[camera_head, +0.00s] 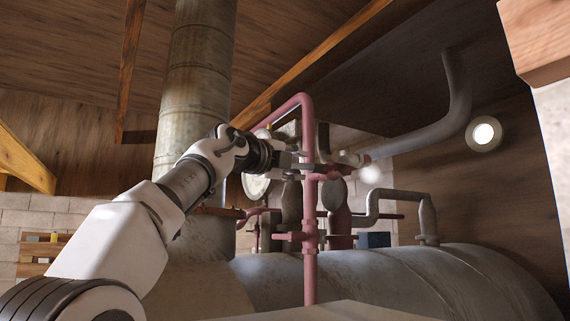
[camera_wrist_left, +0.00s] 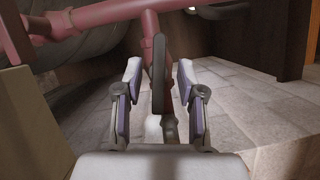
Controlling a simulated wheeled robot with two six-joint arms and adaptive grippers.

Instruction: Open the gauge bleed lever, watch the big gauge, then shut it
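My left gripper (camera_head: 300,160) is raised beside the upright red pipe (camera_head: 309,240). In the left wrist view the left gripper (camera_wrist_left: 158,75) is open, with one finger on each side of a dark, upright lever (camera_wrist_left: 159,72). The lever stands between the fingers, with a gap visible on both sides. It sits by a red pipe joint (camera_wrist_left: 150,24). In the head view I cannot make out the lever clearly. A round, pale-faced gauge (camera_head: 256,188) is behind my left wrist, partly hidden, and its reading cannot be made out. My right gripper is not in view.
A large metal tank (camera_head: 440,282) lies below the pipes. A tall flue (camera_head: 190,95) rises behind my left arm. A grey pipe (camera_head: 375,207) and more red fittings stand close on the right. The wrist view shows open tiled floor (camera_wrist_left: 235,110) beyond.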

